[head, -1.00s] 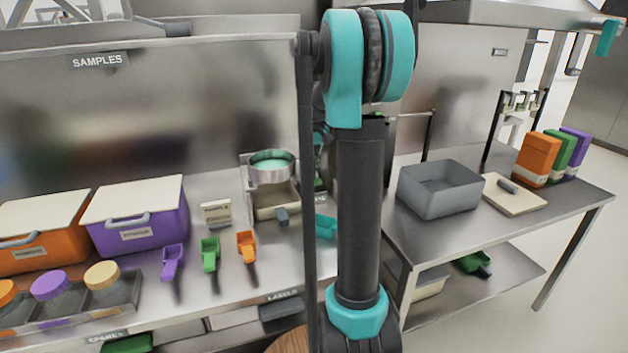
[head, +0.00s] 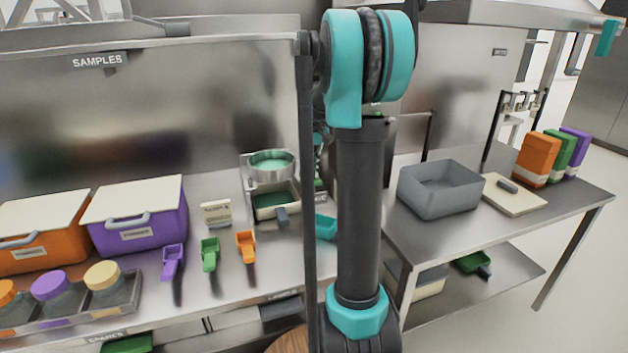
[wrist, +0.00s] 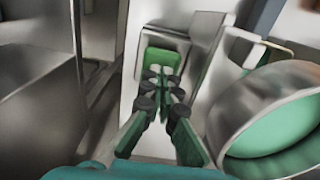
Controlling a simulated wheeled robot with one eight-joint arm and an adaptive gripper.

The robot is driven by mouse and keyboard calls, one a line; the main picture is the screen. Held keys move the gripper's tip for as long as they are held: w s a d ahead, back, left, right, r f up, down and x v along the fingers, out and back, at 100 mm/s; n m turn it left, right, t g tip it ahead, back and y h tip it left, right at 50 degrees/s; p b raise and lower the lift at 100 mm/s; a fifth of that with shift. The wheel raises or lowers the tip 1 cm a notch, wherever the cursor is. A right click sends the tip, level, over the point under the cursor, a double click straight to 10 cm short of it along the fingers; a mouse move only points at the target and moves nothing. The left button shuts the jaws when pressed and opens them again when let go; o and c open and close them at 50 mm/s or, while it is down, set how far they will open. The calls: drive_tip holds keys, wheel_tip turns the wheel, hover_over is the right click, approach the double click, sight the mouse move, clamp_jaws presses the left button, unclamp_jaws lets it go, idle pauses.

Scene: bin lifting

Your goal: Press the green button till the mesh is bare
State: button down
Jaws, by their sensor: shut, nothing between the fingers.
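The green button (wrist: 160,60) sits on a pale upright housing in the wrist view. My gripper (wrist: 163,80) is shut and empty, its fingertips over the button's lower part; I cannot tell for sure whether they press it. The round metal sieve (wrist: 238,90) stands to the right of my fingers with light green material (wrist: 280,130) inside. In the head view the sieve (head: 272,178) shows left of my arm, and green material covers the mesh that I can see. Below it a pan (head: 262,199) holds dark green material. The button is hidden there behind my arm.
Purple, green and orange scoops (head: 210,252) lie on the bench left of the sieve, near a small label card (head: 216,213). A grey bin (head: 440,190) stands on the right table.

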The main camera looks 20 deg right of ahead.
drive_tip(key=shift+f, duration=0.1)
drive_tip(key=shift+f, duration=0.75)
drive_tip(key=shift+r, duration=0.85)
idle(0.7)
idle(1.2)
drive_tip(key=shift+f, duration=0.1)
idle(1.1)
